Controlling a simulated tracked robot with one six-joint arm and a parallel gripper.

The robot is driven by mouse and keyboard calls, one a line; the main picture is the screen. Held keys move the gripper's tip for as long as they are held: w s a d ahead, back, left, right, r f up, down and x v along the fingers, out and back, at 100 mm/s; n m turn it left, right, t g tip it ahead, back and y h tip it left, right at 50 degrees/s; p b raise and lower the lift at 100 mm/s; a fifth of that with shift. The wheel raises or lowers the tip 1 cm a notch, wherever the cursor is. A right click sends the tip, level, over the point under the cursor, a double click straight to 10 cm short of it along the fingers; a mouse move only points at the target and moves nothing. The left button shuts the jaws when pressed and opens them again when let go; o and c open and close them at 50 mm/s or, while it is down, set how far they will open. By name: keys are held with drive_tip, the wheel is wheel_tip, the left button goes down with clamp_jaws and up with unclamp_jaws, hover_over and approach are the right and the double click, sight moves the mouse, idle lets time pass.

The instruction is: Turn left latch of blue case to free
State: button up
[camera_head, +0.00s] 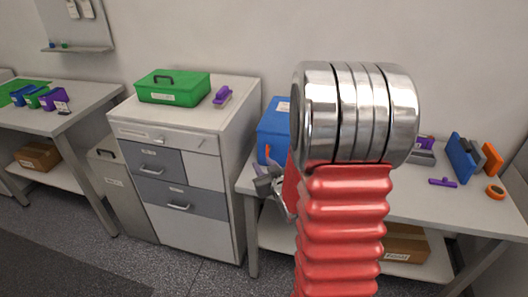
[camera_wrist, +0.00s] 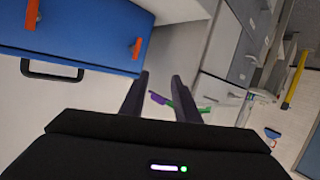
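The blue case (camera_head: 272,128) stands at the left end of the right-hand table, partly hidden behind my arm. In the wrist view the blue case (camera_wrist: 80,30) fills the upper left, with a black handle (camera_wrist: 52,72) and two orange latches. The latch on the cabinet side (camera_wrist: 137,48) is near my fingertips; it also shows in the head view (camera_head: 267,152) as the left one. The other latch (camera_wrist: 32,14) is at the picture's left edge. My gripper (camera_wrist: 161,80) is open and empty, in front of the case, apart from that latch. My gripper (camera_head: 268,184) is partly hidden in the head view.
A drawer cabinet (camera_head: 190,185) stands left of the table, with a green case (camera_head: 173,87) and a purple object (camera_head: 222,95) on top. Blue (camera_head: 461,157) and orange (camera_head: 491,158) items and an orange ring (camera_head: 495,191) lie on the table's right. The floor before the cabinet is clear.

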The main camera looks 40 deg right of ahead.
drive_tip(key=s+d+f+m+t+h, duration=0.1)
drive_tip(key=s+d+f+t, duration=0.2)
drive_tip(key=s+d+f, duration=0.1)
drive_tip(key=shift+s+d+f+m, duration=0.25)
drive_tip(key=shift+d+f+m, duration=0.05)
drive_tip(key=shift+d, duration=0.2)
drive_tip(key=shift+w+d, duration=0.1)
drive_tip(key=shift+w, duration=0.05)
